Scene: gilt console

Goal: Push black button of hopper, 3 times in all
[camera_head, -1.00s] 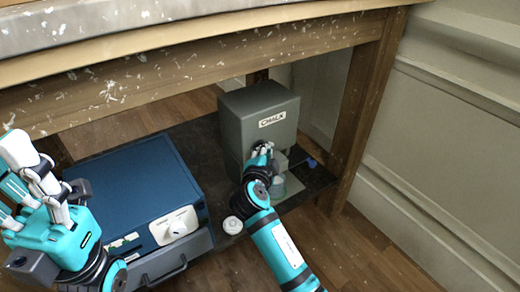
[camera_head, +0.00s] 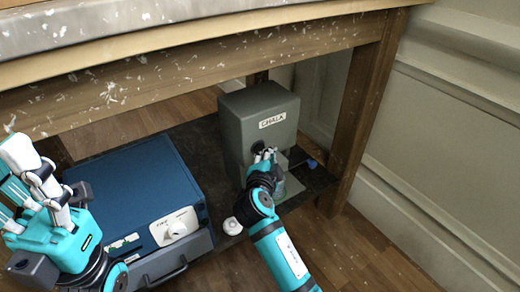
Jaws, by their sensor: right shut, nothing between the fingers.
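The hopper is a grey-green box (camera_head: 235,122) labelled CHALK, standing on the low dark shelf under the table. Its black button (camera_head: 258,146) is on the front face below the label and is partly visible. My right gripper (camera_head: 265,155) is shut and empty, with its fingertips just below and in front of the button. A small gap seems to separate them, but contact is hard to judge. My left gripper (camera_head: 22,180) is at the left edge, away from the hopper, with its fingers apart and nothing visible between them.
A blue-topped box (camera_head: 135,190) with a white dial stands left of the hopper. A small white round object (camera_head: 232,226) lies between them. A clear cup (camera_head: 293,185) is partly hidden behind my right gripper. The table edge (camera_head: 200,70) overhangs; a table leg (camera_head: 360,110) stands right.

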